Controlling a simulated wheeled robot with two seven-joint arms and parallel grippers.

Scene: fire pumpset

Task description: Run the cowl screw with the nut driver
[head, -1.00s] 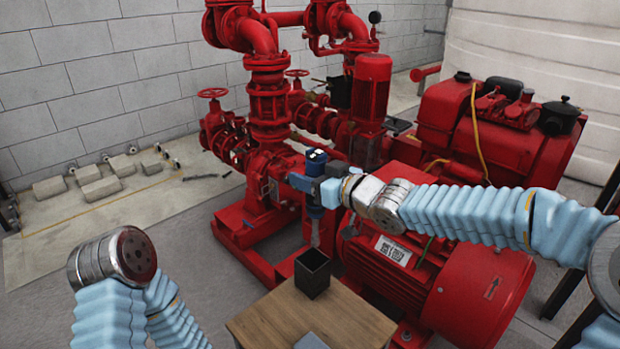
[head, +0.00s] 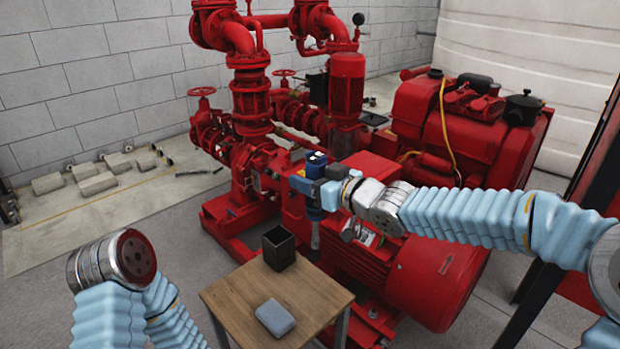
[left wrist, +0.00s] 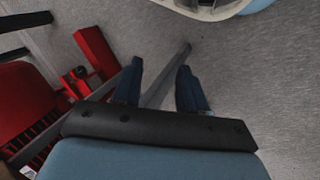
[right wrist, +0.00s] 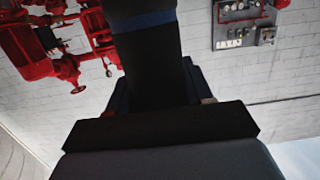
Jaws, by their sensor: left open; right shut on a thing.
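My right gripper (head: 318,190) is shut on the nut driver (head: 316,164). This tool has a blue and dark body and a grey shaft that points down, beside the red motor. In the right wrist view the tool's dark body (right wrist: 150,62) fills the space between the fingers. The motor's rounded red end cowl (head: 445,285) lies to the right, below my right arm. I cannot make out the cowl screw. My left gripper shows open and empty in the left wrist view (left wrist: 160,80), above the grey floor; its fingers do not show in the head view.
Red pump pipework (head: 250,100) stands behind. A dark post (head: 545,275) rises at right.

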